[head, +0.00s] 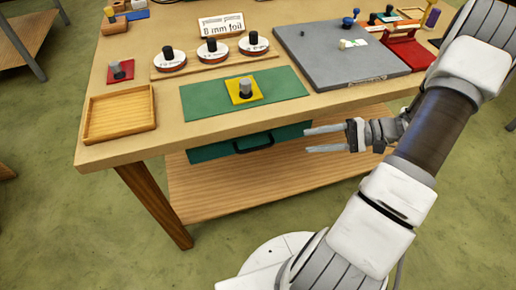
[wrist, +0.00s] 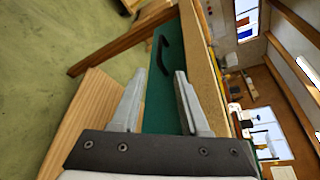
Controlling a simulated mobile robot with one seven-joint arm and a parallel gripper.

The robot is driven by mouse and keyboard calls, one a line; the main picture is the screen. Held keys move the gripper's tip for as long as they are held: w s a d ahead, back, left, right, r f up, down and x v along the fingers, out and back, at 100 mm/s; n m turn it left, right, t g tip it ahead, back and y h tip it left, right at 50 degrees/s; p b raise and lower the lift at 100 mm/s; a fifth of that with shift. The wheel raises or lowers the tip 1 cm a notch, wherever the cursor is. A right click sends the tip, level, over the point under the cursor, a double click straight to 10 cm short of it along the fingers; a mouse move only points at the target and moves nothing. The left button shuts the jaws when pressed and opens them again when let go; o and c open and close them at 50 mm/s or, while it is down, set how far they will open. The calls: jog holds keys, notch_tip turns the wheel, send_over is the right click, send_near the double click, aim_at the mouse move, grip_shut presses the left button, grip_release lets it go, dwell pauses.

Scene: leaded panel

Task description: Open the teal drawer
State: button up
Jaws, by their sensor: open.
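The teal drawer (head: 220,150) sits under the front edge of the workbench, with a dark bar handle (head: 254,144) on its front. It looks closed. My gripper (head: 308,140) is open and empty, to the right of the handle in the head view, with its fingers pointing left. In the wrist view the drawer front (wrist: 158,95) shows between and beyond my open fingers (wrist: 157,92), and the handle (wrist: 163,54) is ahead of the fingertips, apart from them.
The bench top (head: 170,150) overhangs the drawer. A wooden lower shelf (head: 260,185) lies below it, and a bench leg (head: 155,205) stands at left. A wooden tray (head: 120,113), green mat (head: 205,98) and grey slab (head: 340,60) are on top. The floor in front is clear.

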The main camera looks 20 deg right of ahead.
aim_at(263, 147)
jog(key=b+x, duration=0.1)
jog(key=x, duration=1.4)
jog(key=shift+a+f+b, duration=0.1)
jog(key=shift+a+b, duration=0.15)
jog(key=shift+b, duration=0.1)
grip_shut()
dwell(0.6)
